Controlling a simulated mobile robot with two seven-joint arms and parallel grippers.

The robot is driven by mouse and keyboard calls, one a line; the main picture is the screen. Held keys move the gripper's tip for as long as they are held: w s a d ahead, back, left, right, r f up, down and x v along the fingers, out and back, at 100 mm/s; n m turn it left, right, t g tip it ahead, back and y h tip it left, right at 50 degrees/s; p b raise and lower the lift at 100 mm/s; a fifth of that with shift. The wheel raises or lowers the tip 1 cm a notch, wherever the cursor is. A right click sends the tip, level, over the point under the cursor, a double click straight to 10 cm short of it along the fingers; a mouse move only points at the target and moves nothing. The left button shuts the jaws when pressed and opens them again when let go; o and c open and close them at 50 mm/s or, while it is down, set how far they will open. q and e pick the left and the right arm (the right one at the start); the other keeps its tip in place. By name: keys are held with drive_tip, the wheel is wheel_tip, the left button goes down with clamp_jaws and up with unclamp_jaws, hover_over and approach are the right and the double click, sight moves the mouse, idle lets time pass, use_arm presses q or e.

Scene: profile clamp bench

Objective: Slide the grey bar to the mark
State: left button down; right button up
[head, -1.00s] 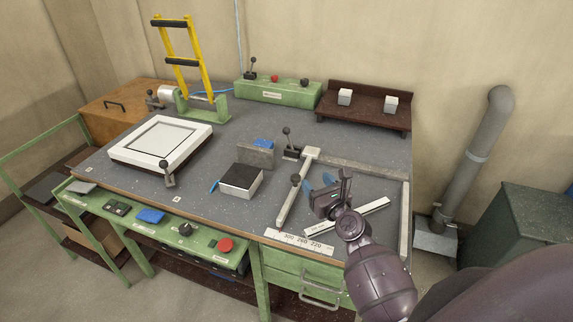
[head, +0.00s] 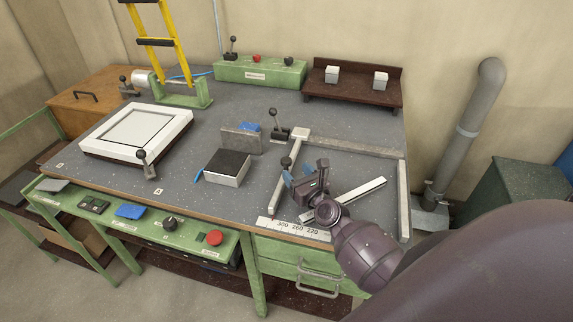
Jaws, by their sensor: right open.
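A long light grey bar (head: 278,195) with a wider head (head: 300,134) runs from the rear rail towards the front edge of the bench. I cannot tell which point there is the mark. My right gripper (head: 299,175) is open, with blue fingertips close to the right side of the bar, near the lever. I cannot tell whether they touch it. My left gripper is not in view.
A loose pale strip (head: 358,192) lies diagonally right of my gripper, partly hidden by my wrist. A grey rail (head: 355,147) runs behind and a pale edge strip (head: 403,200) closes the right side. A dark-topped block (head: 227,168) stands left of the bar.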

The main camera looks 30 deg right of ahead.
sight(289, 163)
drive_tip(key=w, duration=0.5)
drive_tip(key=shift+w+d+r, duration=0.1)
drive_tip(key=shift+d+r, duration=0.05)
drive_tip(key=shift+r, duration=0.05)
drive_tip(key=shift+w, duration=0.5)
clamp_jaws()
drive_tip(key=shift+s+d+f, duration=0.1)
drive_tip(key=shift+s+d, duration=0.1)
drive_tip(key=shift+d, duration=0.15)
drive_tip(key=shift+s+d+b, duration=0.4)
drive_tip(key=shift+s+d, duration=0.35)
drive_tip(key=shift+s, duration=0.2)
unclamp_jaws()
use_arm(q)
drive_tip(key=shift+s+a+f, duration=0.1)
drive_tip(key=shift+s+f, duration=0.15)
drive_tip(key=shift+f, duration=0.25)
